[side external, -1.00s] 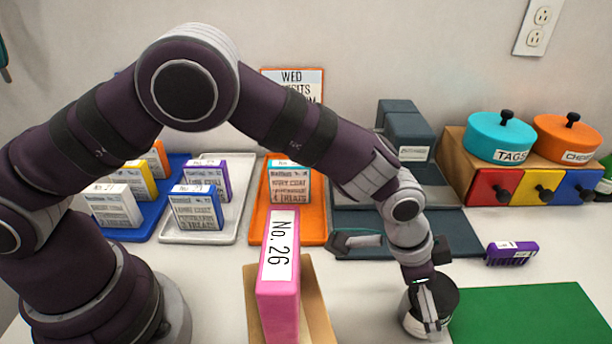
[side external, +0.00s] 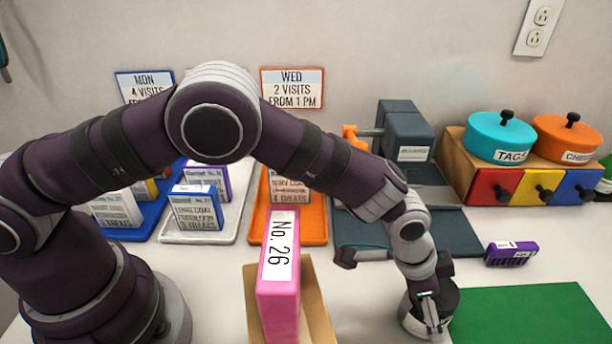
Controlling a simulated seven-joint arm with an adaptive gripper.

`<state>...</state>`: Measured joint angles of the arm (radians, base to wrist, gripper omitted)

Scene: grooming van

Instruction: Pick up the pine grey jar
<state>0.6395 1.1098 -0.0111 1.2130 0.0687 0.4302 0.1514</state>
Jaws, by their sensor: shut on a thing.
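The jar (side external: 408,317) is pale grey with a black lid and stands near the front right, at the left edge of the green mat. My gripper (side external: 431,311) points down over it from above and is shut on it. The fingers and wrist cover part of the lid and the jar's front. I cannot tell whether its base touches the table.
A pink No. 26 box (side external: 278,285) stands left of the jar on a tan base. The green mat (side external: 530,318) is bare. A purple box (side external: 511,253) lies behind it. Trays of small boxes and a drawer unit (side external: 495,187) stand further back.

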